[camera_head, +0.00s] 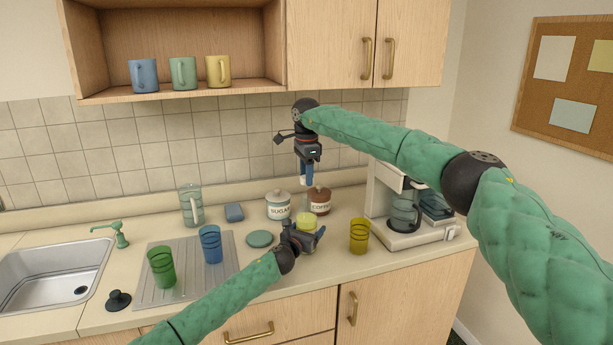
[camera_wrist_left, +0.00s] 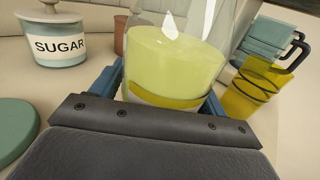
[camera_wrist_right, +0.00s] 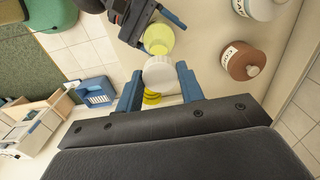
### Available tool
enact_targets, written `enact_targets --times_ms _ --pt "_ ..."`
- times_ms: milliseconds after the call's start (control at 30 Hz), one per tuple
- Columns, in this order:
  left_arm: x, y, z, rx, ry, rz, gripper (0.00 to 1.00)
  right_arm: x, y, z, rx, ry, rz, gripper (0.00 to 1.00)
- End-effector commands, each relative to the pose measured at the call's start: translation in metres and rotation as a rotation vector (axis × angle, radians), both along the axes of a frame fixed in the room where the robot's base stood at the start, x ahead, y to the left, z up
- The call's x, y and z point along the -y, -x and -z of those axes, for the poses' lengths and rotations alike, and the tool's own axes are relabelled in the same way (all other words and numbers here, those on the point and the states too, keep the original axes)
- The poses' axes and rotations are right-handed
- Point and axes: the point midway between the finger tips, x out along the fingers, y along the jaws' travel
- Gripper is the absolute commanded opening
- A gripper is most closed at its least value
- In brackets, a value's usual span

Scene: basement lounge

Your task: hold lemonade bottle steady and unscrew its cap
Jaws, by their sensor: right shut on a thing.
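The lemonade bottle (camera_head: 306,222) stands upright on the counter, clear glass with yellow-green liquid. It fills much of the left wrist view (camera_wrist_left: 175,65), its top cut off there. My left gripper (camera_head: 303,237) is low at the bottle, with one blue finger on each side, shut on its body. My right gripper (camera_head: 306,178) points down from above the bottle. In the right wrist view its fingers are shut on the white cap (camera_wrist_right: 160,74). I cannot tell whether the cap still touches the bottle's neck.
The sugar jar (camera_head: 278,206) and coffee jar (camera_head: 320,202) stand close behind the bottle. A yellow cup (camera_head: 359,236) and coffee maker (camera_head: 408,215) are to the right. A teal disc (camera_head: 260,239) lies left, beyond it a blue cup (camera_head: 211,244) on the drainboard.

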Motion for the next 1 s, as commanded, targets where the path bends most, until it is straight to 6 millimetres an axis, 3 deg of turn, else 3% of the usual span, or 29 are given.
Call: enact_targets --times_ms 67,467,1000 --pt "0.0 0.0 0.0 0.0 0.0 0.0 0.89 0.0 0.0 0.0 0.0 0.0 0.0 0.1" --pt "-0.003 0.004 0.0 0.0 0.0 0.0 0.89 0.0 0.0 0.001 0.0 0.0 0.0 0.1" --pt "-0.038 0.075 0.001 0.0 -0.001 0.001 0.89 0.0 0.0 0.017 0.0 0.0 0.0 0.1"
